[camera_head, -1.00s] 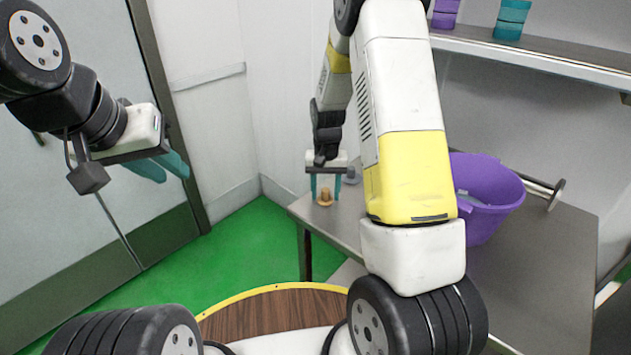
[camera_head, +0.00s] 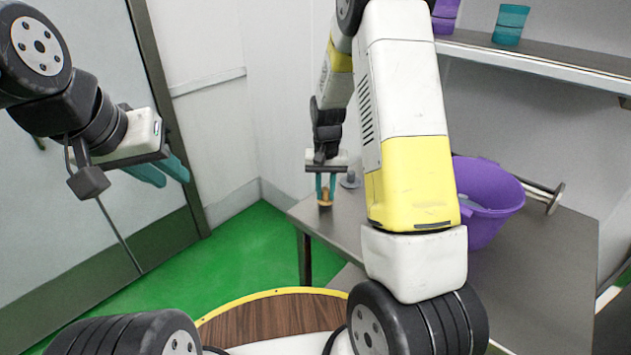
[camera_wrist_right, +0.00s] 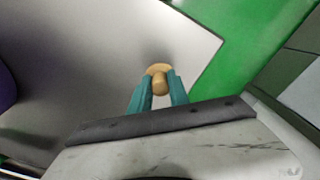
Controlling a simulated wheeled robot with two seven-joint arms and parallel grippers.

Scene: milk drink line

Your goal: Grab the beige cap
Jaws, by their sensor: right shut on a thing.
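The beige cap (camera_head: 325,197) is on the metal table near its left corner. In the right wrist view the cap (camera_wrist_right: 158,70) shows a wide round flange and a knob. My right gripper (camera_head: 326,190) points down at the cap, with its teal fingers on either side of the knob. In the right wrist view my right gripper (camera_wrist_right: 160,88) is shut on the knob. My left gripper (camera_head: 168,172) is at the left, well away from the table, its teal fingers apart with a narrow gap between them.
A grey knobbed piece (camera_head: 350,180) stands on the table (camera_head: 548,262) just right of the cap. A purple bucket (camera_head: 484,208) stands farther right, partly behind my right arm. A shelf (camera_head: 540,58) above holds a purple cup (camera_head: 446,15) and a teal cup (camera_head: 510,24).

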